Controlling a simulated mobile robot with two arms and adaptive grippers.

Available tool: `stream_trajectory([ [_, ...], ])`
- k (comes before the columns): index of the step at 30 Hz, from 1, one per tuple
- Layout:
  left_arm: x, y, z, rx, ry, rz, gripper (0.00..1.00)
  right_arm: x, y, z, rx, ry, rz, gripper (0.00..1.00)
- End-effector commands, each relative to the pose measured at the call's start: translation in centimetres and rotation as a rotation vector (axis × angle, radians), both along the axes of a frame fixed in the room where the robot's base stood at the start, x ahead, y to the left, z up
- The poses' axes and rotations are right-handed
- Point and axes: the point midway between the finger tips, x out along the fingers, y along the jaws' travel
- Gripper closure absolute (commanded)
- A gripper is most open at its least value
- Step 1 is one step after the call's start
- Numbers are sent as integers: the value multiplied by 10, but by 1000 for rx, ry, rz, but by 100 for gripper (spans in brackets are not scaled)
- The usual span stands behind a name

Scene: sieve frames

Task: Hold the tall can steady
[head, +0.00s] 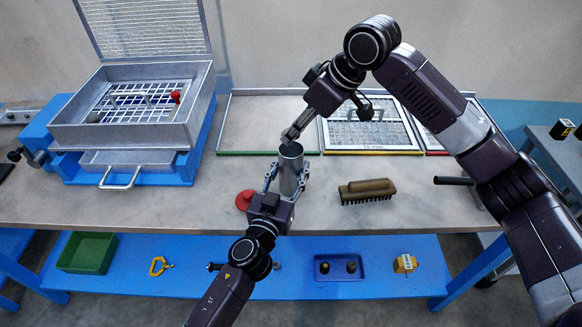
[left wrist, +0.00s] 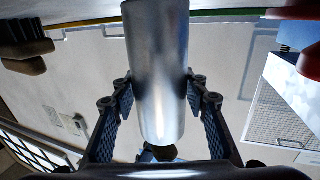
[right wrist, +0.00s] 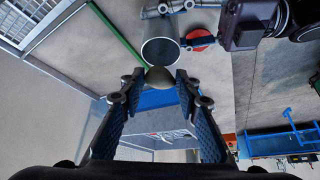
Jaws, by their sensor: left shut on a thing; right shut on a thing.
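The tall can (head: 291,170) is a grey metal cylinder standing upright near the middle of the bench. My left gripper (head: 287,180) is shut around its sides, with one finger on each side; the left wrist view shows the can (left wrist: 158,70) between both fingers. My right gripper (head: 290,134) is just above the can's top. In the right wrist view it is shut on a small brassy round piece (right wrist: 158,77), beside the can's open dark mouth (right wrist: 160,52). The can's inside is too dark to read.
A red round piece (head: 244,200) lies close left of the can. A brown brush (head: 366,190) lies to the right. Sieve frames (head: 367,131) lie at the back. A blue machine with a metal box (head: 130,135) stands left. The shelf below holds a green bin (head: 88,252) and a blue tray (head: 338,267).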

Motion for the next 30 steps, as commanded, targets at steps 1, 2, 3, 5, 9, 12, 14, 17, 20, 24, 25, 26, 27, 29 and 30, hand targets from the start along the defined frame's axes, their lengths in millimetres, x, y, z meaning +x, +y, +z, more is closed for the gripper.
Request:
stream_trajectory([
  [1, 0, 0, 0, 0, 0, 0, 100, 0, 0, -3, 0, 1, 0, 94],
  [2, 0, 0, 0, 0, 0, 0, 100, 0, 0, -5, 0, 1, 0, 94],
  [3, 0, 0, 0, 0, 0, 0, 100, 0, 0, -6, 0, 1, 0, 94],
  [5, 0, 0, 0, 0, 0, 0, 100, 0, 0, -8, 0, 1, 0, 94],
  [9, 0, 0, 0, 0, 0, 0, 100, 0, 0, -8, 0, 0, 0, 94],
  [12, 0, 0, 0, 0, 0, 0, 100, 0, 0, -8, 0, 0, 0, 94],
  [14, 0, 0, 0, 0, 0, 0, 100, 0, 0, -8, 0, 0, 0, 66],
  [17, 0, 0, 0, 0, 0, 0, 100, 0, 0, -8, 0, 0, 0, 55],
  [20, 0, 0, 0, 0, 0, 0, 100, 0, 0, -8, 0, 0, 0, 50],
  [24, 0, 0, 0, 0, 0, 0, 100, 0, 0, -8, 0, 0, 0, 50],
  [25, 0, 0, 0, 0, 0, 0, 100, 0, 0, -8, -1, 1, 0, 50],
  [26, 0, 0, 0, 0, 0, 0, 100, 0, 0, -8, -1, 1, 0, 50],
  [27, 0, 0, 0, 0, 0, 0, 100, 0, -1, -7, 0, 0, 0, 50],
  [29, 0, 0, 0, 0, 0, 0, 100, -1, -2, -4, 0, -1, 0, 50],
  [30, 0, 0, 0, 0, 0, 0, 100, -1, -4, 0, 1, -2, 0, 50],
])
